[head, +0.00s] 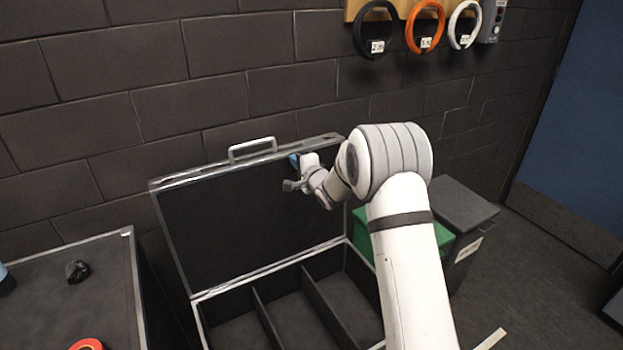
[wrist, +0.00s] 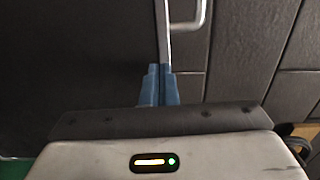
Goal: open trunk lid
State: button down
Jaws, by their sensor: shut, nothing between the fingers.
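The trunk stands open against the brick wall, with its lid (head: 240,215) raised nearly upright. A metal handle (head: 252,148) sits on the lid's top edge, and it also shows in the wrist view (wrist: 203,14). The trunk's base (head: 272,269) holds several divided compartments, and no objects show in the parts I can see. My gripper (head: 294,161) is at the lid's top edge, right of the handle. In the wrist view its blue fingers (wrist: 159,85) are shut, close to the lid's metal rim (wrist: 162,30). I cannot tell whether they touch it. My arm hides the trunk's right side.
A dark case top (head: 100,280) at left carries a small black item (head: 77,270) and a red ring (head: 87,344). Green (head: 362,228) and dark grey (head: 465,205) bins stand right of the trunk. Steering wheels (head: 425,25) hang on the wall.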

jog(key=shift+d, duration=0.25)
jog(key=s+d+r+n+g+h+b, duration=0.1)
jog(key=s+d+r+n+g+h, duration=0.15)
jog(key=s+d, duration=0.5)
jog(key=s+d+r+n+g+h, duration=0.1)
jog(key=s+d+h, duration=0.25)
jog(key=s, duration=0.65)
jog(key=s+d+r+n+g+h+b, duration=0.1)
jog(key=s+d+n+h, duration=0.1)
jog(key=s+d, duration=0.5)
jog(key=s+f+n+g, duration=0.1)
jog(key=s+n+g, duration=0.5)
jog(key=s, duration=2)
jog(key=shift+s+d+f+n+g, duration=0.25)
jog(key=shift+d+n+g, duration=0.1)
jog(key=shift+g, duration=0.5)
jog(key=shift+w, duration=0.1)
